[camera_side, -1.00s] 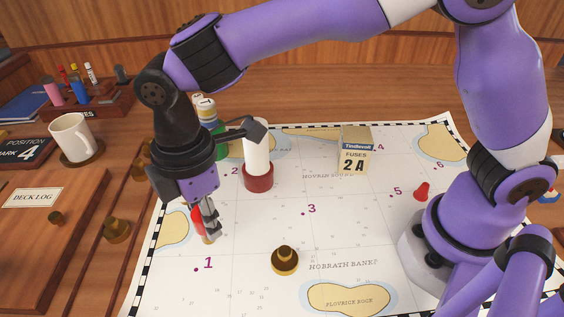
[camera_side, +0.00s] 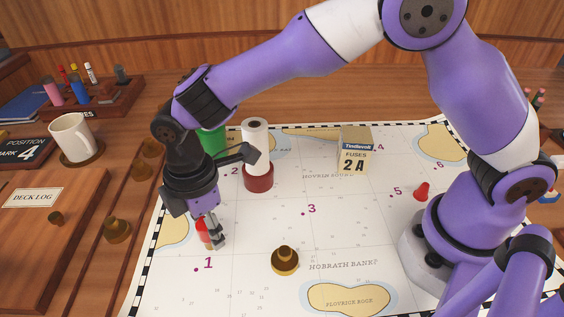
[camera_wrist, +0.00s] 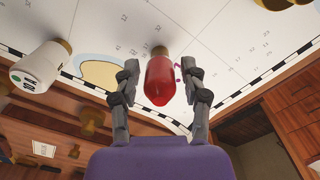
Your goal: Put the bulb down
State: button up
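The bulb (camera_wrist: 160,82) has red glass and a brass base, and it sits between my fingers in the wrist view. In the side view the red bulb (camera_side: 203,234) is by the chart's left part, near the printed 1, partly hidden by my fingers. My gripper (camera_wrist: 160,68) is open around it, with a gap showing on both sides of the glass. In the side view my gripper (camera_side: 217,240) is low over the chart (camera_side: 250,225). The brass base is at the chart side; I cannot tell whether it bears fully on the chart.
A brass piece (camera_side: 285,261) stands right of the bulb. A white cylinder with a red base (camera_side: 258,178) stands behind, near a fuse box (camera_side: 355,150). A small red cone (camera_side: 422,191) is farther right. The chart's middle is clear.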

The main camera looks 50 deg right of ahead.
dwell(0.3)
notch_tip(320, 180, up, 12)
jog(key=shift+f, duration=0.15)
jog(key=s+d+r+m+t, duration=0.25)
jog(key=d+m, duration=0.25)
jog(key=d, duration=0.3)
jog(key=s+d+r+m+t, duration=0.15)
jog(key=d+r+m, duration=0.3)
jog(key=d, duration=0.45)
jog(key=s+d+f+m+t, duration=0.1)
jog(key=s+d+f+m, duration=0.3)
jog(key=s+d+m, duration=0.1)
jog(key=shift+s+d+m+t, duration=0.35)
jog(key=shift+s+m, duration=0.35)
jog(key=shift+m, duration=0.45)
